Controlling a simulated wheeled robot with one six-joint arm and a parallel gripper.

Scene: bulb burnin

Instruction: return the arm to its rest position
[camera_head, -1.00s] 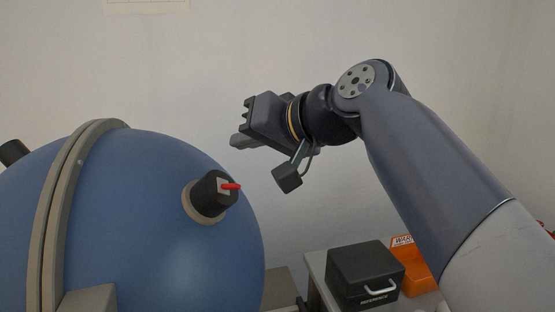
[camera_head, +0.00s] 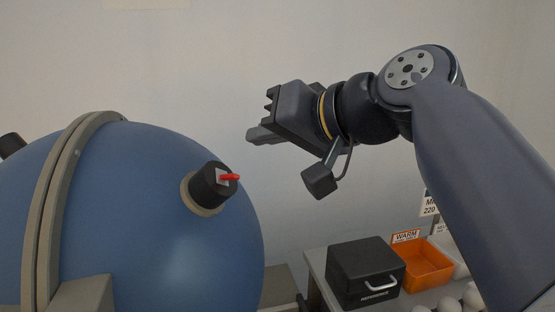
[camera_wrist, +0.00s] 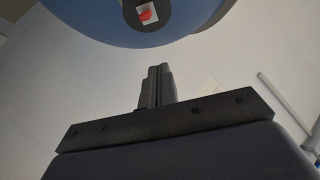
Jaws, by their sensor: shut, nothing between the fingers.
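My gripper (camera_head: 257,136) is in the air in the head view, to the right of and above the blue sphere's black fitting, with its fingers pointing left. It is shut and empty, and touches nothing. In the wrist view its fingers (camera_wrist: 157,84) are together, with nothing between them. My arm is bent, its elbow high at the upper right of the head view.
A large blue sphere (camera_head: 140,210) fills the left, with a black fitting (camera_head: 213,185) bearing a red lever (camera_head: 229,178). At lower right a table holds a black REFERENCE box (camera_head: 364,272), an orange WARM bin (camera_head: 426,268) and white bulbs (camera_head: 449,304).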

